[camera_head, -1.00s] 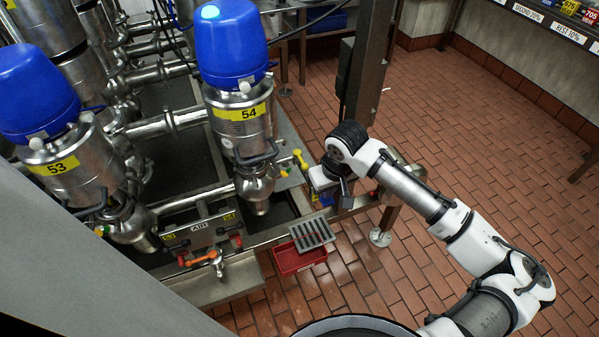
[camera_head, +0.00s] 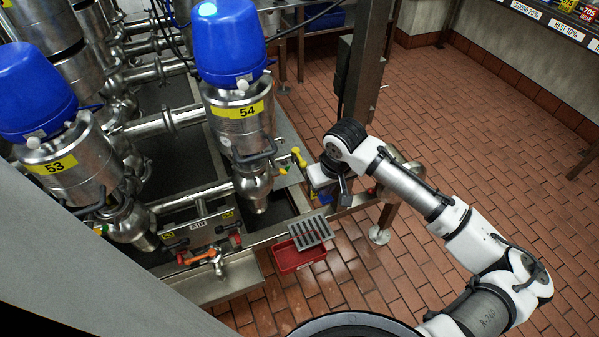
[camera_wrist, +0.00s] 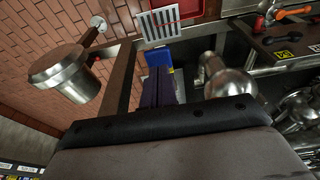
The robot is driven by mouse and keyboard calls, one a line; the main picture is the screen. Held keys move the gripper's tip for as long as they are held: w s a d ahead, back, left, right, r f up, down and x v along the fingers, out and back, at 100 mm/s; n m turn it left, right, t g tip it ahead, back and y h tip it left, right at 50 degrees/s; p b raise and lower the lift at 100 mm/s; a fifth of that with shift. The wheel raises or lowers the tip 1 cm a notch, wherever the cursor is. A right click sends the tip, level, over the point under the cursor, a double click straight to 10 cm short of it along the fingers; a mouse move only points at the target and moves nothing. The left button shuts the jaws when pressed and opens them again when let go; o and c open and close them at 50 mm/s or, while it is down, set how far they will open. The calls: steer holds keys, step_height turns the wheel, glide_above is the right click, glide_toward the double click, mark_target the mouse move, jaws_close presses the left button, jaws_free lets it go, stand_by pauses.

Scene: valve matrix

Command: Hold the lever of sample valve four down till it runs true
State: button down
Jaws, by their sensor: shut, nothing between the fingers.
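A yellow-handled lever (camera_head: 299,158) stands out to the right of the steel valve marked 54 (camera_head: 240,120). I cannot read a number on this lever, so I cannot tell if it is sample valve four's. My gripper (camera_head: 345,190) is just right of and below it, apart from it in the picture, partly hidden by my wrist. In the wrist view my gripper's dark fingers (camera_wrist: 158,88) are together with nothing between them. A blue piece (camera_wrist: 158,56) shows just beyond their tips. No flow from a valve is visible.
A grey grate (camera_head: 311,231) lies over a red tray (camera_head: 298,257) below the frame. An orange-handled tap (camera_head: 200,257) is at lower left. Valve 53 (camera_head: 60,165) stands left. A dark post (camera_head: 365,70) rises behind my arm. The brick floor at right is open.

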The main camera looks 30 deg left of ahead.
mark_target(326, 198)
steer(key=shift+f+b, duration=1.1)
steer(key=shift+f, duration=0.65)
stand_by(1.8)
step_height(326, 198, up, 6)
steer(key=p, duration=0.5)
steer(key=shift+f, duration=0.15)
steer(key=shift+f, duration=0.1)
